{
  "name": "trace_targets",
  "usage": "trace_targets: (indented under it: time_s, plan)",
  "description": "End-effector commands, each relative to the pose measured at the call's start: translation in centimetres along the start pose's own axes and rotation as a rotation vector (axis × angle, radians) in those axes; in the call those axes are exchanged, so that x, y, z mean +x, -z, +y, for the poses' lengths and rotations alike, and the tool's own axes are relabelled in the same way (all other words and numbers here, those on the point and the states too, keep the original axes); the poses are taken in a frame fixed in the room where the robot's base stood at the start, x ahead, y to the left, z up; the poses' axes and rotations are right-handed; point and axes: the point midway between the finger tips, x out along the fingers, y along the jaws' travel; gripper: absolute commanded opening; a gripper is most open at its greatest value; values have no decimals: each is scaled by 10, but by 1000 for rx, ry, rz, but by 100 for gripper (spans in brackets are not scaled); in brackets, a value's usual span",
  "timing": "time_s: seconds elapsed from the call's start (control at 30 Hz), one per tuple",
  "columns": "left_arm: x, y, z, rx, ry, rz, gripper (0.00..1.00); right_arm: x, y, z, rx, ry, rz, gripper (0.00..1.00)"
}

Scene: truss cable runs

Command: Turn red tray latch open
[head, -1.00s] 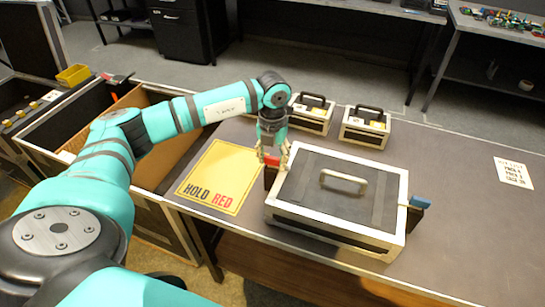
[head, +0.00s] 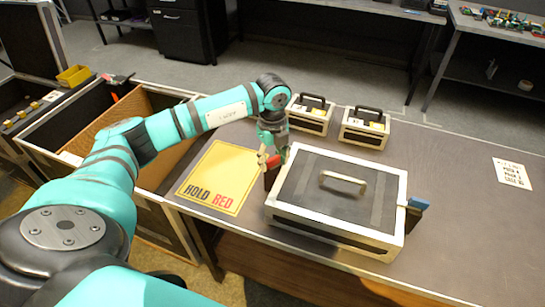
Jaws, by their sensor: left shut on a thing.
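The dark case (head: 330,205) with white edges and a metal handle (head: 343,181) stands on the table; its lid is down. The red latch (head: 274,161) is at the left side of this case, partly covered by the fingers. My left gripper (head: 268,163) comes down on it from above and is shut on it. A blue latch (head: 417,204) sits on the right side of the case. My right gripper is not in view.
A yellow mat (head: 218,178) reading HOLD RED lies left of the case. Two small cases, one at the back left (head: 310,115) and one at the back right (head: 364,128), stand behind it. A paper note (head: 512,173) lies at right.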

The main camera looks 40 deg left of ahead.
Motion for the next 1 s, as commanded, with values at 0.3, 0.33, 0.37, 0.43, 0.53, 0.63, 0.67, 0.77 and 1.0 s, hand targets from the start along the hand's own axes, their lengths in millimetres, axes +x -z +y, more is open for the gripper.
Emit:
trace_targets:
  time_s: [0.3,0.33,0.37,0.43,0.53,0.63,0.67,0.77,1.0]
  plan:
    - [-2,0,0,-288,1,-1,13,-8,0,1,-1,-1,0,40]
    - [-2,0,0,-312,1,-2,13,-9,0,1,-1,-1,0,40]
    - [-2,-1,0,-336,1,-2,13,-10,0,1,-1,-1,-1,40]
    - [-2,-1,0,-388,2,-1,13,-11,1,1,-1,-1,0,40]
    - [-2,-1,0,-453,2,-1,13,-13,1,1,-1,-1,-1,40]
    - [-2,-1,0,-504,2,-1,13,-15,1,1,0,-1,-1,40]
    - [-2,-1,0,-518,2,-2,13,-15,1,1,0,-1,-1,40]
    - [-1,-1,0,-554,2,-2,13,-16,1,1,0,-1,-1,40]
    - [-1,-1,0,-596,3,-3,13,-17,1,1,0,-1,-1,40]
